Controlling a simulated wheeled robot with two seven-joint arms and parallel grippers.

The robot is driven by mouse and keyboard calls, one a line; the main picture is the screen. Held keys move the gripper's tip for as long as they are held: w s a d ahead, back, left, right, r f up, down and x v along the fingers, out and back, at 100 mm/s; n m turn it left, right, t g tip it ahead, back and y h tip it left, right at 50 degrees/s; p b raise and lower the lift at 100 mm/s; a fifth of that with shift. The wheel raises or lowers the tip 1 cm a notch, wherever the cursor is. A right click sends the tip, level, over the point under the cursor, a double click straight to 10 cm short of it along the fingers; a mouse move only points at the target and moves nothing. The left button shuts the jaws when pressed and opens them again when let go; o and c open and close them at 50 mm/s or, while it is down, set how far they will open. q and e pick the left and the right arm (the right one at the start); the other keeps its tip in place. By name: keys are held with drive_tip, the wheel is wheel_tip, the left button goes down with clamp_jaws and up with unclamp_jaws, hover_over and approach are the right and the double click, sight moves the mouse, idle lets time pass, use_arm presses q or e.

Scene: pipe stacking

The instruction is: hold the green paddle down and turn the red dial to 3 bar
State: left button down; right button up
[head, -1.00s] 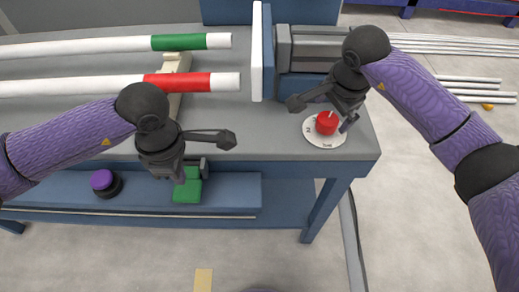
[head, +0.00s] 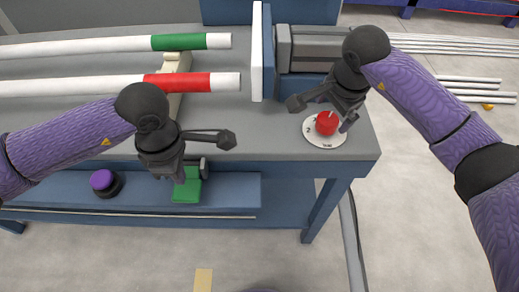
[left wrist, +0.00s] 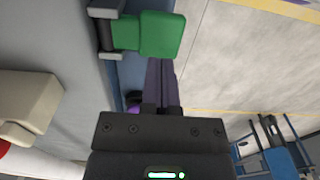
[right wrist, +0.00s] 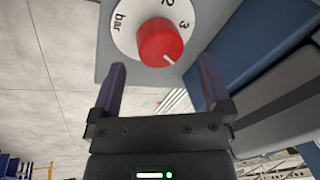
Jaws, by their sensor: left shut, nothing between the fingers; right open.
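The green paddle (head: 187,193) sticks out from the bench front, and it also shows in the left wrist view (left wrist: 162,35). My left gripper (head: 180,180) is shut and empty, its tips at the paddle's edge; the tips (left wrist: 161,62) overlap that edge in the left wrist view. Firm contact cannot be told. The red dial (head: 326,124) sits on a white scale plate at the bench's right corner. In the right wrist view the dial (right wrist: 160,43) has a white pointer aimed lower right, away from the "3". My right gripper (right wrist: 162,72) is open, its fingers spread below the dial, not gripping it.
A purple button (head: 102,180) sits on the lower blue ledge (head: 235,190). White pipes with green (head: 180,42) and red (head: 178,82) bands lie on the bench at left. A white plate (head: 257,52) and grey machine block stand behind the dial. Floor in front is mostly clear.

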sight(186, 189)
use_arm(q)
drive_tip(key=shift+f, duration=0.1)
drive_tip(key=shift+f, duration=2.8)
